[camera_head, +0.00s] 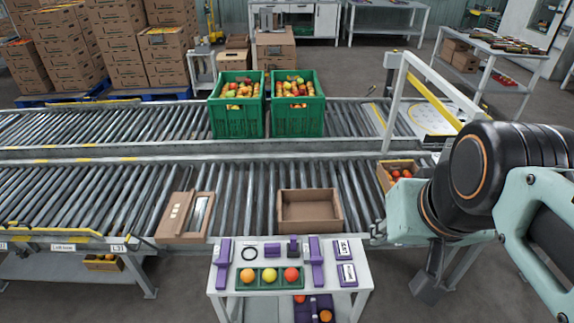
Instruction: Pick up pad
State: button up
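I cannot tell for certain which thing is the pad. A small white table (219,304) in front of me holds several purple pieces. Among them are a small purple block (272,252), a purple block with a dark top (293,249), and two white-faced purple plates with dark lettering, one upper (343,250) and one lower (346,274). Longer purple holders stand at left (222,265) and right (316,262). My gripper (428,287) seems to be the dark part hanging below my arm, right of the table and apart from it. Its fingers cannot be made out.
A purple bin (304,311) sits below.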

aim_at(260, 309)
jog(key=j+z, duration=0.1)
jog(key=z, duration=0.25)
jog(key=j+z, duration=0.15)
jog(key=z, duration=0.2)
jog(key=j+z, duration=0.15)
jog(key=z, duration=0.2)
jog(key=k+j+z, duration=0.1)
jog(key=j+z, duration=0.2)
jog(key=k+j+z, duration=0.45)
jog(key=j, duration=0.2)
jog(key=j+z, duration=0.15)
jog(key=j, duration=0.25)
jog(key=k+j+z, duration=0.15)
jog(key=k+j, duration=0.35)
jog(key=j, duration=0.05)
